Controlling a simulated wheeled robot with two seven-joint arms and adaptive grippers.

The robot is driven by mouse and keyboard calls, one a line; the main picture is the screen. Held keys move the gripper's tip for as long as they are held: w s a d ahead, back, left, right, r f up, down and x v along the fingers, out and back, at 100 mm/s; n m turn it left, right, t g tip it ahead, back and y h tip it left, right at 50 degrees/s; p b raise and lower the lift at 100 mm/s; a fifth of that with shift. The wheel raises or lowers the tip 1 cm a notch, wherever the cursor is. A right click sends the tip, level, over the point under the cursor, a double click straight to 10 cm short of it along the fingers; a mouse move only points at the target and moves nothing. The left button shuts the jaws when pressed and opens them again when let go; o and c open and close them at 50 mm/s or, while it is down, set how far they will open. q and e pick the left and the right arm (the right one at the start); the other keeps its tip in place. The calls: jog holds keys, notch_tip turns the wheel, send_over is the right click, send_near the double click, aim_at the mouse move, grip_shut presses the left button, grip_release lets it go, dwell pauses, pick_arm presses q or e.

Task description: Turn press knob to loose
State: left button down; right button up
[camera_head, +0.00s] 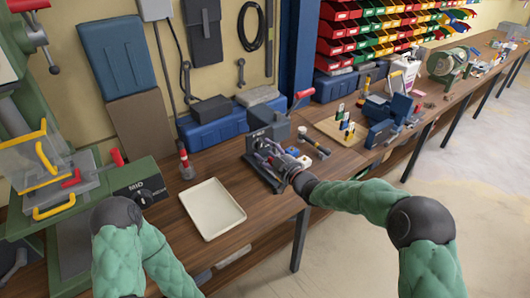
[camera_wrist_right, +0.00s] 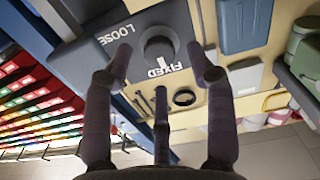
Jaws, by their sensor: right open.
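A round dark knob (camera_wrist_right: 159,43) sits on a grey press panel (camera_wrist_right: 90,52) in the right wrist view. The panel is lettered LOOSE to the left and FIXED below, and a small white mark on the knob is on the FIXED side. My right gripper (camera_wrist_right: 158,62) is open, with its fingers spread around the knob's area; I cannot tell whether they touch it. In the head view the right gripper (camera_head: 275,158) is in front of the grey press (camera_head: 268,135) with a red-handled lever and hides its knob. My left gripper is out of view; only that arm shows.
A cream tray (camera_head: 212,208) lies on the wooden bench left of the press. A wooden board (camera_head: 340,128) with small tools lies right of the press.

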jog(key=shift+x, duration=0.85)
grip_shut()
